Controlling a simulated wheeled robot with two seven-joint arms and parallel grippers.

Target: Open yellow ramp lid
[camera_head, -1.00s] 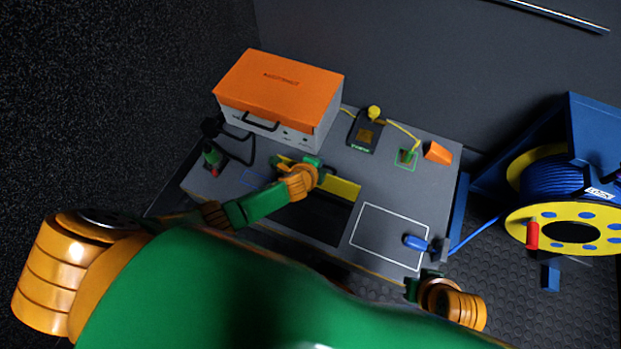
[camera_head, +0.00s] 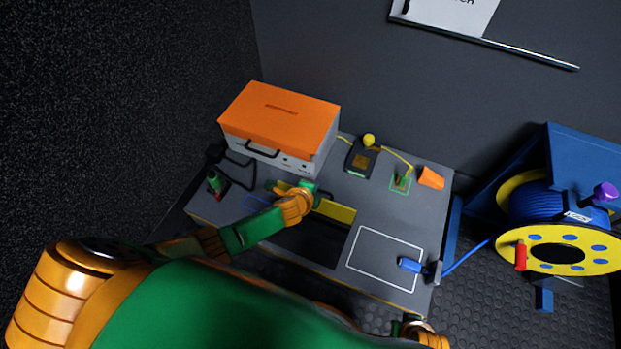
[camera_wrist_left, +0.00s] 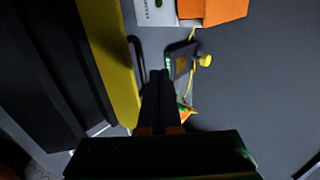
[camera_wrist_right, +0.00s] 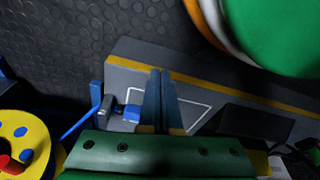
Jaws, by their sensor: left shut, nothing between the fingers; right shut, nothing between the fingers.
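The yellow ramp lid (camera_head: 335,210) is a long strip along the back edge of a dark recess (camera_head: 318,243) in the grey table. It looks raised, but its exact angle is unclear. In the left wrist view the lid (camera_wrist_left: 112,62) runs beside a dark bar handle (camera_wrist_left: 136,62). My left gripper (camera_head: 318,190) is over the lid's back edge and hides part of it. In the left wrist view its fingers (camera_wrist_left: 158,75) are together and empty, close to the handle; contact cannot be told. My right gripper (camera_wrist_right: 160,75) is shut and empty near the table's front edge.
An orange-topped case (camera_head: 283,115) stands behind the lid. A small dark device (camera_head: 360,158) with a yellow knob and an orange wedge (camera_head: 431,178) are at the back right. A white outlined area (camera_head: 383,258) has a blue plug (camera_head: 409,265) by it. A cable reel (camera_head: 555,250) stands right.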

